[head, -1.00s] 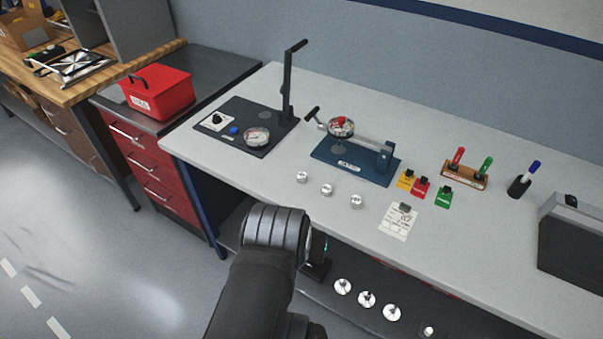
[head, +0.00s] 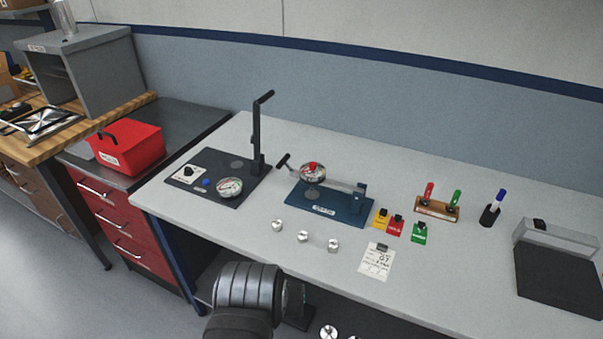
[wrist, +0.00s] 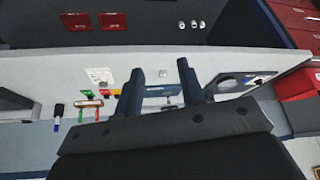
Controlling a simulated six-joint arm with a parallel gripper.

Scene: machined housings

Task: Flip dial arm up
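The dial arm (head: 340,183) is a light bar lying low, roughly level, over a blue base (head: 325,208) on the bench. It runs from a blue pivot post (head: 360,199) at the right to a dark handle (head: 283,161) at the left. A round dial with a red knob (head: 312,172) sits on it near the handle. My gripper (wrist: 161,68) is open in the wrist view, its two dark fingers apart with nothing held. In the head view my arm is at the bench's front edge, away from the dial arm, and its fingers are mostly hidden.
A dark plate (head: 215,178) with a gauge and a tall upright black lever (head: 258,135) stands left of the blue base. Silver knobs (head: 303,236) line the bench front. Coloured blocks (head: 397,225), a paper card (head: 376,262) and a marker holder (head: 436,209) are at right.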

